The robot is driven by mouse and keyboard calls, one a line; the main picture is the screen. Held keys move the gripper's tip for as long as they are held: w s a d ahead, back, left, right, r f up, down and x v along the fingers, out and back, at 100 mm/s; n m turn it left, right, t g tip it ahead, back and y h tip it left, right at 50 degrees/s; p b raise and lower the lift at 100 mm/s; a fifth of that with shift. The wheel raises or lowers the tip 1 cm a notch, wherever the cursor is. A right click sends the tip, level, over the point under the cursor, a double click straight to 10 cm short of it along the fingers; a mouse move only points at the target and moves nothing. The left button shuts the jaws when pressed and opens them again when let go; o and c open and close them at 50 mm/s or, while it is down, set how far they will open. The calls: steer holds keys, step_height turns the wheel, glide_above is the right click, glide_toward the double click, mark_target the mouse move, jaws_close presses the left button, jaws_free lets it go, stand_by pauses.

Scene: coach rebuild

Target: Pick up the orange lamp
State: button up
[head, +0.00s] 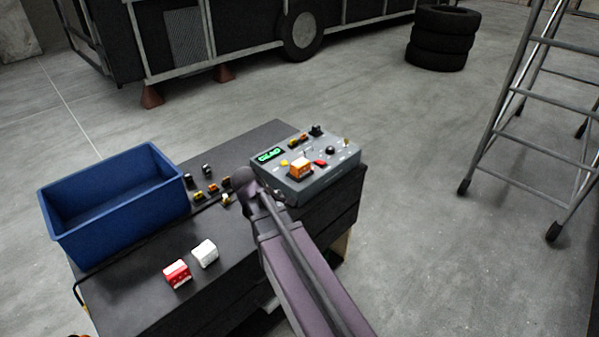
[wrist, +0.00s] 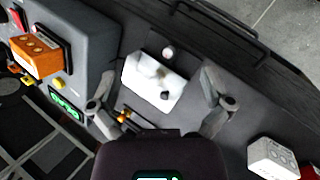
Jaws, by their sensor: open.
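The orange lamp (head: 300,168) stands on top of the grey control box (head: 335,178), among its knobs and buttons. In the wrist view the lamp (wrist: 36,56) is at the upper left, outside the space between my fingers. My gripper (wrist: 158,102) is open, its two fingers spread either side of a bright white shape (wrist: 150,88) that I cannot identify. In the head view my arm's dark end is just left of the box and hides the fingers. Nothing is seen held.
A blue bin (head: 62,217) stands at the left of the dark bench (head: 130,300). A white lamp (head: 204,253) and a red lamp (head: 177,273) sit near the front. Small switches (head: 200,196) lie between bin and box. A ladder (head: 530,110) stands at right.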

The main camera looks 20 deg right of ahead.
steer(key=w+d+r+n+t+h+b, duration=0.1)
steer(key=w+d+r+n+h, duration=0.15)
steer(key=w+n, duration=0.35)
steer(key=n+t+h+b, duration=0.2)
steer(key=n+h, duration=0.3)
steer(key=n, duration=0.2)
glide_toward(298, 163)
steer(key=a+r, duration=0.1)
steer(key=shift+s+a+r, duration=0.1)
steer(key=shift+s+a, duration=0.05)
steer(key=shift+s, duration=0.1)
steer(key=shift+y, duration=0.25)
steer(key=b+x, duration=0.2)
steer(key=x, duration=0.5)
steer(key=shift+b, duration=0.3)
steer(key=shift+x, duration=0.85)
